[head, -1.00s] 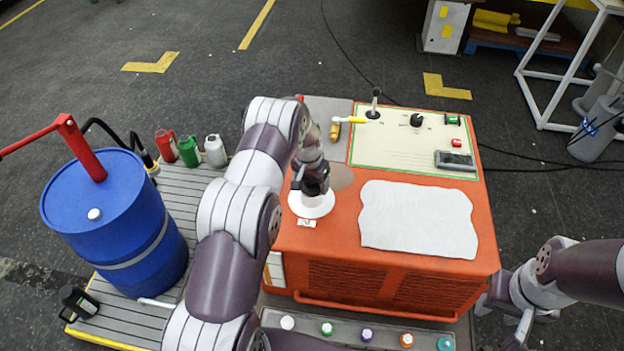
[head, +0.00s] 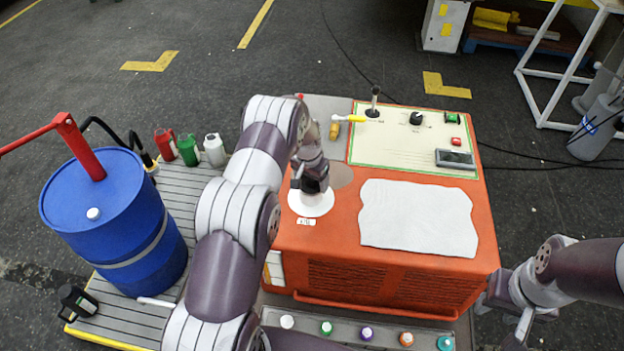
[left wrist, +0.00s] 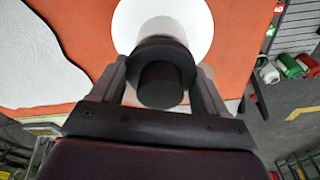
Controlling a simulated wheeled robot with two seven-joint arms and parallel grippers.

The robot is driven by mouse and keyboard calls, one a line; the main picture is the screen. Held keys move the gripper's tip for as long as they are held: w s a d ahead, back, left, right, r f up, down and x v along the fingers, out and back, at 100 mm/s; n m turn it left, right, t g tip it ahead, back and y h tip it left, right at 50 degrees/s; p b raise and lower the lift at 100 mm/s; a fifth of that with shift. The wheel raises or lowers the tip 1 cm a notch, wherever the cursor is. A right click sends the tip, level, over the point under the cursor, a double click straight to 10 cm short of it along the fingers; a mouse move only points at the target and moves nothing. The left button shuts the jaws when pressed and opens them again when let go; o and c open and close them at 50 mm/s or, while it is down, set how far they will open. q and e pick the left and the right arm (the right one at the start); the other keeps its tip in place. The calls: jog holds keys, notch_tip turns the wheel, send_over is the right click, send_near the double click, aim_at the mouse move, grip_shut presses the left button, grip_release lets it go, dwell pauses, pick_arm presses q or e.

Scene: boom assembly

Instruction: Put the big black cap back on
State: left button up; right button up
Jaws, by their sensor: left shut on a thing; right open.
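The big black cap (left wrist: 162,88) is between the fingers of my left gripper (left wrist: 160,70) in the left wrist view, and the gripper is shut on it. In the head view my left gripper (head: 314,188) is over a round white disc (head: 311,207) on top of the orange machine (head: 345,240). The cap overlaps the disc's middle in the left wrist view. The opening below is hidden, so I cannot tell whether the cap is seated. My right gripper (head: 522,325) is open and empty at the lower right, beside the machine, partly cut off by the frame.
A grey-white cloth (head: 418,217) lies on the machine, near its control panel (head: 415,138). A tray (head: 385,345) with several small coloured caps is along the front. A blue drum (head: 115,220) and several small bottles (head: 190,149) stand on a platform at left.

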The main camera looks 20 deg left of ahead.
pick_arm(q)
jog(key=shift+s+f, duration=0.15)
jog(key=shift+f, duration=0.05)
jog(key=shift+r, duration=0.1)
jog(key=shift+a+r, duration=0.1)
jog(key=shift+r, duration=0.4)
jog(key=shift+r+p, duration=0.35)
dwell(0.6)
jog(key=shift+f+b, duration=0.85)
jog(key=shift+f, duration=0.05)
jog(key=shift+r, duration=0.15)
